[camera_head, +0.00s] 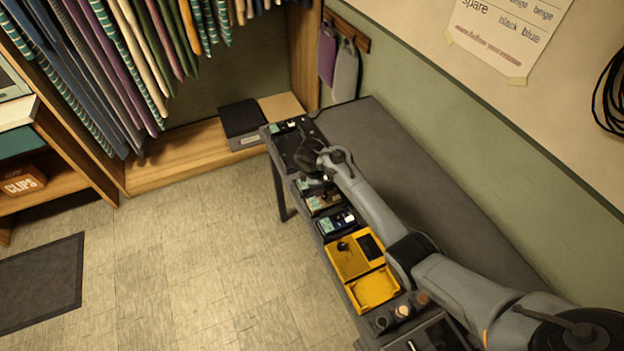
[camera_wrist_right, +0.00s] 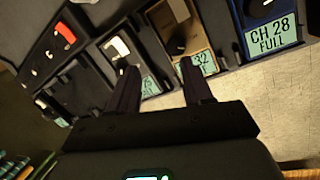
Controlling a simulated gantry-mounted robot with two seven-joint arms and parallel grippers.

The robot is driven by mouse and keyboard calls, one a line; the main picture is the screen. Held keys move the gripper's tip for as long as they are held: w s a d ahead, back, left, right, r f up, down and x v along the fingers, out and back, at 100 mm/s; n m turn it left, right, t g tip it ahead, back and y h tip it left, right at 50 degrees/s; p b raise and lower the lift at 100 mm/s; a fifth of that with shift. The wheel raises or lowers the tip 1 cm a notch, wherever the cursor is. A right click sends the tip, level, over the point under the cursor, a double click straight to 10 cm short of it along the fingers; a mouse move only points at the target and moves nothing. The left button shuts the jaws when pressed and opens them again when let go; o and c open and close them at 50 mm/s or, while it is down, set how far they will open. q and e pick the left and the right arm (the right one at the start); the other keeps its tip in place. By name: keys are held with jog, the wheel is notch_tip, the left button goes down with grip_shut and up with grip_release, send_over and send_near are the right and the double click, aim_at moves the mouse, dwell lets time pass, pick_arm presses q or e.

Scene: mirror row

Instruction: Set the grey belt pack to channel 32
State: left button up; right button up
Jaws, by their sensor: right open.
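In the right wrist view, a grey-looking pack (camera_wrist_right: 112,52) with a white part lies behind my left-hand finger. Its small lit screen (camera_wrist_right: 150,86) is partly covered, and I cannot read its full channel. My right gripper (camera_wrist_right: 160,66) is open, its two dark fingers apart with nothing visible between them. In the head view my right gripper (camera_head: 310,156) is above the row at the far end of the table, hiding part of it. I cannot tell whether it touches anything. My left gripper is in neither view.
A tan pack (camera_wrist_right: 171,22), its screen partly showing 32, and a blue pack (camera_wrist_right: 268,12) reading CH 28 FULL are alongside. A red part (camera_wrist_right: 65,32) marks another slot. Yellow units (camera_head: 360,268) stand nearer on the table (camera_head: 375,135). Open floor (camera_head: 200,260) lies left.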

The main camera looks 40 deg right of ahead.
jog(key=w+d+r+b, duration=0.1)
jog(key=w+d+r+n+b, duration=0.1)
jog(key=w, duration=0.1)
jog(key=w+d+r+n+y+b, duration=0.1)
jog(key=w, duration=0.1)
jog(key=shift+w+d+g+b, duration=0.2)
jog(key=shift+g+b, duration=0.1)
jog(key=shift+b, duration=0.1)
notch_tip(320, 180, up, 5)
jog(key=w+n+y+b, duration=0.1)
jog(key=n+y+b, duration=0.1)
jog(key=n+b, duration=0.1)
jog(key=shift+a+f+b, duration=0.1)
jog(key=shift+f+b, duration=1.05)
jog(key=shift+f, duration=4.2)
grip_shut()
